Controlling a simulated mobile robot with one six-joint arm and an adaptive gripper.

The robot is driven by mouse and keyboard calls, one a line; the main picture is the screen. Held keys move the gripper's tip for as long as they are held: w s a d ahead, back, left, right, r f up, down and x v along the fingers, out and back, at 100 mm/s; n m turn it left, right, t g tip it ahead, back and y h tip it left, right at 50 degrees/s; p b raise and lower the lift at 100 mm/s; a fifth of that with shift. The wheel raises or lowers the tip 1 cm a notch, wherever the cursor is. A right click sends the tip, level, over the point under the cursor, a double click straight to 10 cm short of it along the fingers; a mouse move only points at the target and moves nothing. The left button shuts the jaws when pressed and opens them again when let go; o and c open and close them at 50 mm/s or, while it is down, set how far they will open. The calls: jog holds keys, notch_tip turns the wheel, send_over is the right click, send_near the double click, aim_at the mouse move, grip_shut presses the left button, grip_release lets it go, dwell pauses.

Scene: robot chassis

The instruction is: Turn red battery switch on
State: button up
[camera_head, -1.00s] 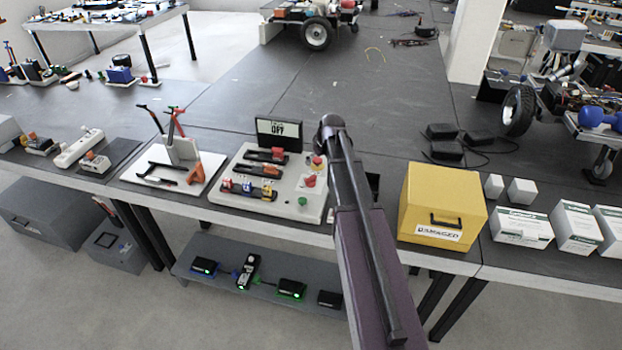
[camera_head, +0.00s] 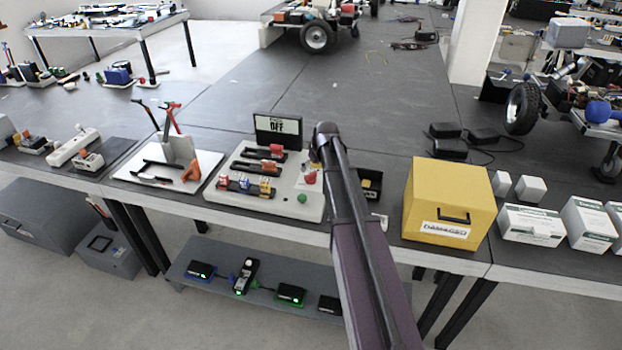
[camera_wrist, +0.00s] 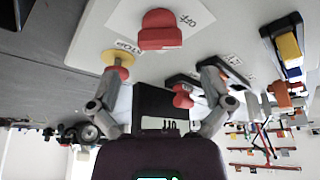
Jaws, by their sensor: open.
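The red battery switch (camera_wrist: 160,30) is a red knob on a white plate with an "OFF" label, at the top middle of the wrist view. My gripper (camera_wrist: 160,82) is open and empty, its two fingers spread on either side below the switch in that view, apart from it. In the head view a red knob (camera_head: 310,177) shows on the white switch board (camera_head: 235,204), just left of my arm. My arm hides part of the board, and my fingers cannot be made out there.
A red stop button on a yellow base (camera_wrist: 118,60) sits by one finger in the wrist view. A green button (camera_head: 302,198) and coloured breakers (camera_head: 250,187) share the board. A yellow box (camera_head: 448,205) stands right of my arm. The table behind is mostly clear.

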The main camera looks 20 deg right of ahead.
aim_at(311, 174)
jog(key=shift+b+x, duration=2.05)
jog(key=shift+x, duration=0.5)
jog(key=c, duration=1.1)
